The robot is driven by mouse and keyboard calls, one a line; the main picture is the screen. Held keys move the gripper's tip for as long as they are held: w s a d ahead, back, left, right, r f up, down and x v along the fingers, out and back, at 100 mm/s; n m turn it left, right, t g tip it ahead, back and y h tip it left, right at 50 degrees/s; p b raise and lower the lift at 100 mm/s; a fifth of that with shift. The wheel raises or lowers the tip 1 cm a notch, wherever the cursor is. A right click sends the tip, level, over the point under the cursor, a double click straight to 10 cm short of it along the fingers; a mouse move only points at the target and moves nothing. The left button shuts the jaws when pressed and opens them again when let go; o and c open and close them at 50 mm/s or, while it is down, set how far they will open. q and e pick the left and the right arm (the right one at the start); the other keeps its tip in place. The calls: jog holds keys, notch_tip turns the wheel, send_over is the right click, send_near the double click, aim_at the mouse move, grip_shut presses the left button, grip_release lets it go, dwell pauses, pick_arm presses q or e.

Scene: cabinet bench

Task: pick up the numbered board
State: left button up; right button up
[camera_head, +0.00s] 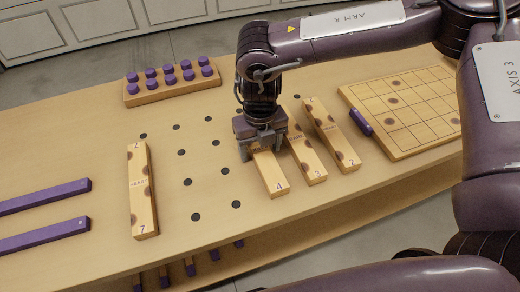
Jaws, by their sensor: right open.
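Several narrow wooden boards with dark round marks and printed numbers lie on the bench. The board numbered 4 (271,178) is under my right gripper (262,148). The gripper points down, open, with its fingers at either side of this board's far end. The far end is hidden by the gripper, and I cannot tell whether the fingers touch it. The board numbered 3 (304,157) lies just right of it, and the board numbered 2 (331,135) further right. The board numbered 7 (142,190) lies apart at the left. My left gripper does not show.
A wooden block with purple pegs (173,82) stands at the back of the bench (85,150). Two purple bars (45,235) lie at the left. A gridded wooden panel (402,110) with a purple handle (360,123) lies at the right. Dark round spots mark the bare middle.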

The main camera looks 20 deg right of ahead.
jog(key=c, duration=1.2)
jog(key=shift+o, duration=0.2)
